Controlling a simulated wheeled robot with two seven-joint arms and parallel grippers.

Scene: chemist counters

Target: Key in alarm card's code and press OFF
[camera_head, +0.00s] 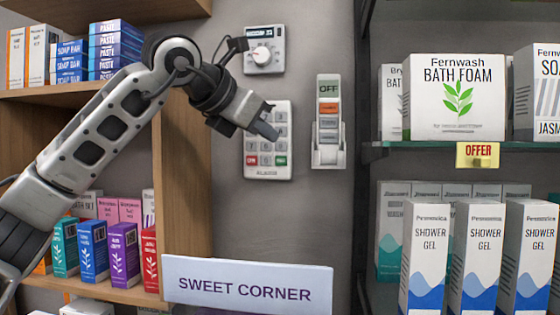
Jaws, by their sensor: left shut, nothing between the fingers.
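A white keypad (268,172) is mounted on the grey wall, with grey keys, a red key (251,160) at bottom left and a green key (281,160) at bottom right. My left gripper (266,131) is shut and empty, its tips in front of the keypad's upper middle keys and hiding some of them. I cannot tell whether the tips touch a key. Right of the keypad, a white wall holder (328,156) carries an upright panel or card marked OFF (328,89) at the top, with orange and grey bands below. My right gripper is out of view.
A white wall unit with a dial (262,55) and small display is above the keypad. A wooden shelf (187,190) with boxes stands left, behind my arm. A glass-shelved rack (375,150) stands right. A SWEET CORNER sign (247,288) is below.

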